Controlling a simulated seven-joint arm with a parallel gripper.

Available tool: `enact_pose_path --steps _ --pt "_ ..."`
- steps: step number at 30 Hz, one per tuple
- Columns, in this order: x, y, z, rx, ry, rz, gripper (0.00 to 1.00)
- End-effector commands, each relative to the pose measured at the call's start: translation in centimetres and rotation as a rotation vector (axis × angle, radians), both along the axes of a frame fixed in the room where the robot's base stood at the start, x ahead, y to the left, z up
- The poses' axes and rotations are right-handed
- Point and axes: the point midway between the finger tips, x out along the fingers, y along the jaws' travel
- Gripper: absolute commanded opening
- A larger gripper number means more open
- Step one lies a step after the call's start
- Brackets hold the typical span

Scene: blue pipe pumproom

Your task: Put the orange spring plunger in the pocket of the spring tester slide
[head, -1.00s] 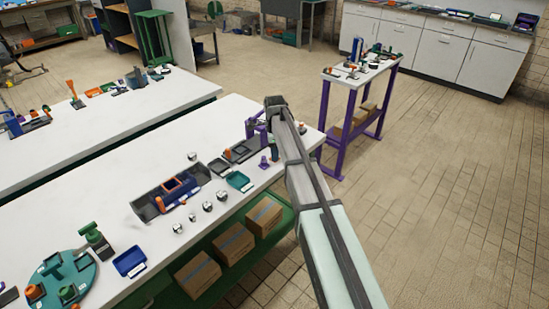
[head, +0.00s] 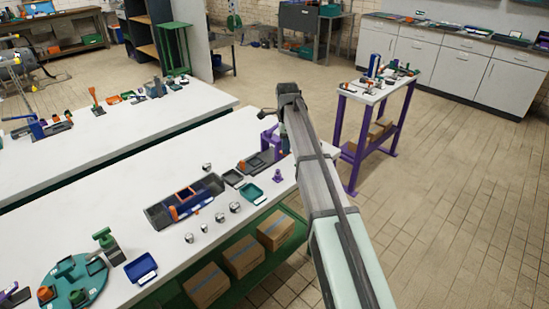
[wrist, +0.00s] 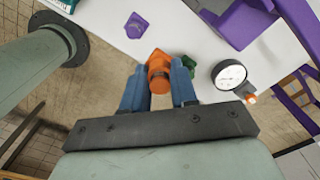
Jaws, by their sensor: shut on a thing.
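The orange spring plunger (wrist: 159,70) is between the blue fingers of my gripper (wrist: 159,88) in the wrist view, gripped from both sides. It appears above the white bench top, near the front edge. A purple fixture (wrist: 242,22) with a round white dial gauge (wrist: 230,75) is to its right; it looks like the spring tester. In the head view a purple frame (head: 268,141) stands on a dark base (head: 260,162) beside my arm, at the bench's right end. My arm hides my gripper and the plunger there. I cannot make out the slide's pocket.
A small purple piece (wrist: 137,26) lies left of the plunger, and a green part (wrist: 188,66) is close behind the right finger. In the head view, a teal tray (head: 251,190), a grey bin (head: 165,212) and several round metal pieces occupy the bench front. A purple-legged table (head: 368,95) stands beyond.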

Motion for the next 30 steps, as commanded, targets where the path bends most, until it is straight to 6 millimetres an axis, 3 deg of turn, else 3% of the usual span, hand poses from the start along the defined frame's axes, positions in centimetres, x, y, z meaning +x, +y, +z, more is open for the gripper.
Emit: enact_pose_path --steps 5,9,12,15,22,30 --pt "0.5 5.3 0.8 0.001 -0.003 0.062 0.00" --pt "2.2 9.8 1.5 0.001 -0.006 0.108 0.00" --pt "3.8 11.8 2.1 0.001 -0.006 0.103 0.00" --pt "5.2 12.2 2.4 0.001 -0.004 0.049 0.00" --pt "4.8 12.1 1.8 0.000 0.001 -0.033 0.00" --pt "4.7 12.0 -2.1 0.000 0.002 -0.037 0.00"
